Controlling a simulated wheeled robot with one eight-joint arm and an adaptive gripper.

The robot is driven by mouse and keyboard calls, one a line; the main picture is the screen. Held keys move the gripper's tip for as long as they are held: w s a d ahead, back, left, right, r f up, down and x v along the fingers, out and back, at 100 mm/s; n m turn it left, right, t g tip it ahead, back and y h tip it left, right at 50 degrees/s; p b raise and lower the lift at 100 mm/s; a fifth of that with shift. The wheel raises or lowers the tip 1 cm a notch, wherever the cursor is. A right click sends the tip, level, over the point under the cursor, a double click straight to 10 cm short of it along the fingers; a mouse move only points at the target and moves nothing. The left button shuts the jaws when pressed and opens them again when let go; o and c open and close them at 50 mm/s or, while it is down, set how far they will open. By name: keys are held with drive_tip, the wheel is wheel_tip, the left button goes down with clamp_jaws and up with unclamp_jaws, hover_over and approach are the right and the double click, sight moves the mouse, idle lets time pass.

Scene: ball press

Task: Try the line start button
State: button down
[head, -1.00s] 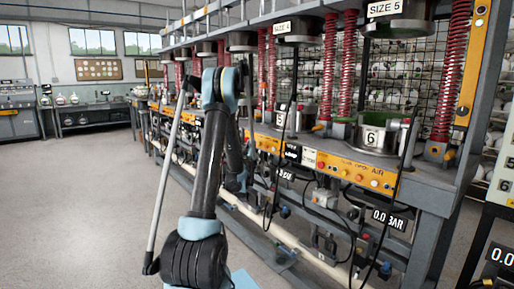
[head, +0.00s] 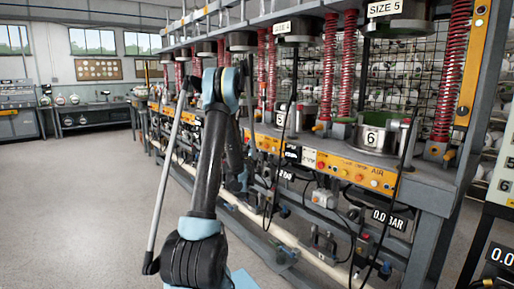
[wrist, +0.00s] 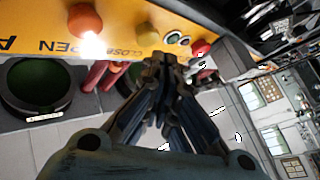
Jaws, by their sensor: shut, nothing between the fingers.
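An orange control panel (wrist: 120,32) fills the top of the wrist view, its OPEN and CLOSE lettering upside down. On it are a glowing orange button (wrist: 85,20), small round fittings (wrist: 177,38) and a red button (wrist: 200,47). I cannot tell which one is the line start button. My gripper (wrist: 165,62) is shut and empty, its tips at the panel's lower edge near the round fittings and red button. Contact cannot be told. In the head view my arm hides the fingertips; the orange panel strip (head: 352,170) runs along the press bench.
A ball mould marked 6 (head: 374,138) sits on the bench among red springs (head: 453,70) and hanging black cables (head: 398,170). A dark green-topped round mould (wrist: 38,85) is left of my gripper. Open floor (head: 80,200) lies to the left.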

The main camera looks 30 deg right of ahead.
drive_tip(key=shift+d, duration=0.2)
idle(0.5)
drive_tip(key=shift+d+r, duration=0.1)
drive_tip(key=shift+d, duration=0.15)
drive_tip(key=shift+d, duration=0.45)
idle(0.9)
drive_tip(key=shift+a, duration=0.2)
drive_tip(key=shift+s+a, duration=0.1)
drive_tip(key=shift+a, duration=0.6)
drive_tip(key=shift+s+a, duration=0.15)
drive_tip(key=shift+a, duration=2.35)
